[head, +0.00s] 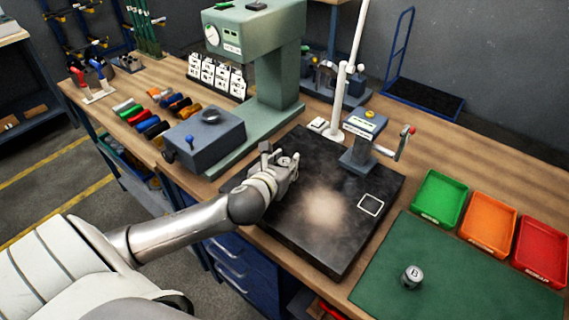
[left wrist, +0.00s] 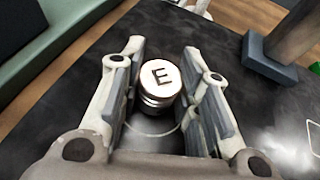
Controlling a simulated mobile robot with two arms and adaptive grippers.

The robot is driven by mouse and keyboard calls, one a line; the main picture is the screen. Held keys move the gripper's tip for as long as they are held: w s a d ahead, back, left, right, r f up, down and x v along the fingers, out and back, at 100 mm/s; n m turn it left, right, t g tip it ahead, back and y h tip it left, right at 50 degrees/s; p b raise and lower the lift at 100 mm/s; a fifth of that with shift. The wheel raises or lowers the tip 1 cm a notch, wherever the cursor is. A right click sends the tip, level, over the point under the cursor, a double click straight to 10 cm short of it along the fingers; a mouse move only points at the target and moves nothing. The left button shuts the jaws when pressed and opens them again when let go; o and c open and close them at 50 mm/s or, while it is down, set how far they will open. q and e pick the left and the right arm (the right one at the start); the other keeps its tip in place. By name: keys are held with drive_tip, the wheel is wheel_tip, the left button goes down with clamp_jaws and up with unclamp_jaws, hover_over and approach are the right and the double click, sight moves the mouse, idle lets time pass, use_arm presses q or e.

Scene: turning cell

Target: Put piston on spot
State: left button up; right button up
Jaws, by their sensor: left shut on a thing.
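A silver piston with a dark E on its top (left wrist: 160,78) stands upright between the fingers of my left gripper (left wrist: 163,92), which is shut on it. In the head view my left gripper (head: 285,165) is over the left part of the black plate (head: 330,245), and the piston is mostly hidden by the fingers. A thin pale curved outline (left wrist: 150,132) shows on the plate just below the piston in the wrist view. A white square outline (head: 370,205) lies bare near the plate's right edge. A second piston marked B (head: 412,277) stands on the green mat. My right gripper is not in view.
A grey post with a crank (head: 362,140) stands at the plate's back right. The green press (head: 275,70) and a grey block (head: 205,138) are behind and left. Green (head: 439,198), orange (head: 488,224) and red (head: 541,252) trays line the right. The plate's middle is clear.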

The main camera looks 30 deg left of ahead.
use_arm(q)
drive_tip(key=shift+f, duration=0.15)
drive_tip(key=o, duration=1)
drive_tip(key=shift+o, duration=0.2)
drive_tip(key=shift+r, duration=0.2)
drive_tip(key=shift+s+d, duration=0.1)
drive_tip(key=shift+s, duration=0.3)
drive_tip(key=b+v, duration=0.1)
drive_tip(key=v, duration=0.6)
drive_tip(key=shift+s, duration=0.2)
drive_tip(key=p+v, duration=0.2)
drive_tip(key=shift+s+r, duration=0.15)
drive_tip(key=shift+r, duration=0.2)
drive_tip(key=shift+s+d+r+p, duration=0.1)
drive_tip(key=shift+s+d+p, duration=0.1)
drive_tip(key=shift+s+p, duration=0.35)
